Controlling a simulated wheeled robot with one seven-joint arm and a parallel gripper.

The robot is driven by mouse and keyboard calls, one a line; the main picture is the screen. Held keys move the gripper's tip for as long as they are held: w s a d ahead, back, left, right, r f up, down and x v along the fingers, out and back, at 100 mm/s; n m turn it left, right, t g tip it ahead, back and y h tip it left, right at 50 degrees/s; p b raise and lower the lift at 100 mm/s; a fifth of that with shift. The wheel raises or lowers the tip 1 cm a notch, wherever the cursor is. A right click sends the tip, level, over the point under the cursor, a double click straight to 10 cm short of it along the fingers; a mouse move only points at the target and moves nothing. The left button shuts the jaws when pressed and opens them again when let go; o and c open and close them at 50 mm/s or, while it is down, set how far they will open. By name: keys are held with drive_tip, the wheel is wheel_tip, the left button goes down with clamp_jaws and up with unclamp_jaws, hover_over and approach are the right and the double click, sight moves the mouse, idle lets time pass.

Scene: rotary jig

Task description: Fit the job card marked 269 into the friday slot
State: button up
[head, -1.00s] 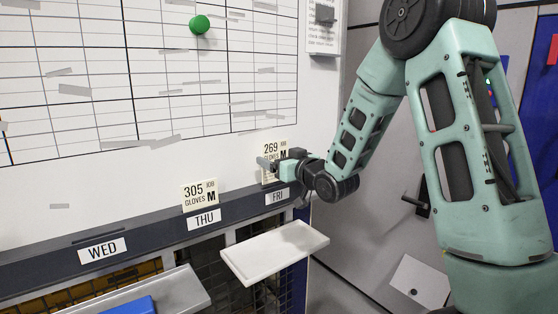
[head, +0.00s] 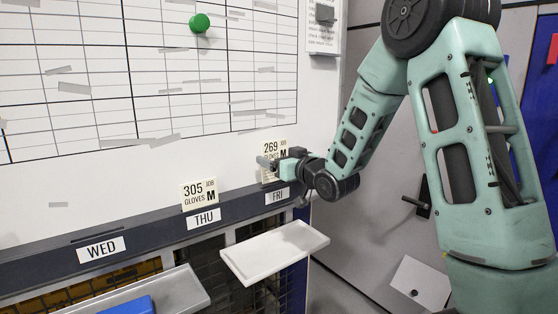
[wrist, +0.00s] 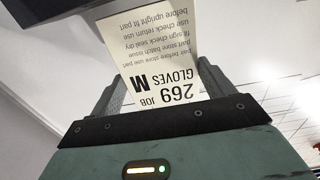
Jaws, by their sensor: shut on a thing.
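The cream job card marked 269 (head: 272,146) stands upright against the white board, just above the FRI label (head: 277,195) on the dark rail (head: 240,208). My gripper (head: 270,163) is shut on this card and hides part of it. In the wrist view the card (wrist: 150,45) shows upside down between the fingers of my gripper (wrist: 160,90), reading 269, JOB, GLOVES M.
A card marked 305 (head: 199,194) stands in the rail above the THU label (head: 204,218). An empty slit shows above the WED label (head: 101,249). A white tray (head: 275,252) juts out below FRI. A grey tray (head: 180,293) with a blue thing (head: 130,306) is at lower left.

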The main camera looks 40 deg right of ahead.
sight(276, 179)
drive_tip(key=shift+f+b, duration=3.2)
drive_tip(key=shift+f, duration=0.15)
drive_tip(key=o, duration=0.9)
